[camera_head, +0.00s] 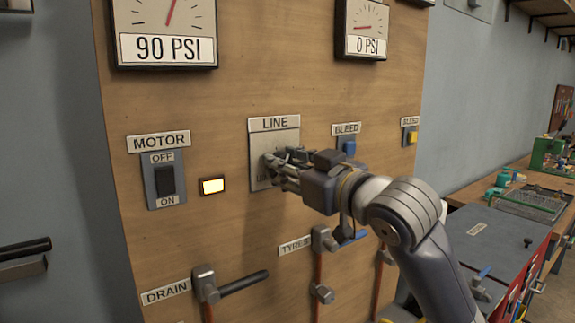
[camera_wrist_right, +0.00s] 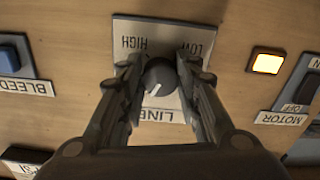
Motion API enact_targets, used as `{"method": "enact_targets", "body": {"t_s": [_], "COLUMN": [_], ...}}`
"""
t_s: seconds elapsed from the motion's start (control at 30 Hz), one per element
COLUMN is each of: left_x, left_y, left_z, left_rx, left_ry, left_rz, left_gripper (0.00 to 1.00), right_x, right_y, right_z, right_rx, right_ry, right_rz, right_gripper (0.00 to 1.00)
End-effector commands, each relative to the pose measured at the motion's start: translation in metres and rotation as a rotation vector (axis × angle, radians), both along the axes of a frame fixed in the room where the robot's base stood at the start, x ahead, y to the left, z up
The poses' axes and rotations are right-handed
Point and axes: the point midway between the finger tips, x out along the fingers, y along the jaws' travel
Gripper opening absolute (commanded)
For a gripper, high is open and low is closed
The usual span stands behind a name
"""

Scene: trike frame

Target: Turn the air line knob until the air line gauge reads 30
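The dark round line knob (camera_wrist_right: 160,77) sits on a metal plate (camera_wrist_right: 195,34) marked LOW, HIGH and LINE. Its white pointer mark aims toward the lower left in the wrist view. My right gripper (camera_wrist_right: 161,66) has one finger on each side of the knob, seemingly against it. In the head view my right gripper (camera_head: 275,165) covers the knob on the plate (camera_head: 288,140). The left gauge (camera_head: 165,20) reads 90 PSI, and the right gauge (camera_head: 367,25) reads 0 PSI. Neither gauge's name shows. My left gripper is not in view.
A black motor switch (camera_head: 165,180) and a lit lamp (camera_head: 212,186) are left of the plate. A blue bleed button (camera_head: 348,147) and a yellow one (camera_head: 412,137) are to the right. Below are the drain lever (camera_head: 243,283) and blue tyres lever (camera_head: 353,239).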

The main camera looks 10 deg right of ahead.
Motion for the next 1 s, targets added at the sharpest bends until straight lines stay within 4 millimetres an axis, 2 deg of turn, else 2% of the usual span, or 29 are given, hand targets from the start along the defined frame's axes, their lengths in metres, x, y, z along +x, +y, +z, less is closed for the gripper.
{"method": "enact_targets", "body": {"t_s": [0.47,1.0], "left_x": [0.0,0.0], "left_y": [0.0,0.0], "left_z": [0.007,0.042], "left_rx": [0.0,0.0], "left_ry": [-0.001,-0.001], "left_rz": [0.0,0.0], "left_gripper": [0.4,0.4], "right_x": [0.0,0.0], "right_y": [0.0,-0.001], "right_z": [0.001,0.004], "right_rx": [-0.074,-0.5], "right_ry": [-0.029,-0.203], "right_rz": [0.0,-0.001], "right_gripper": [0.07,0.07]}}
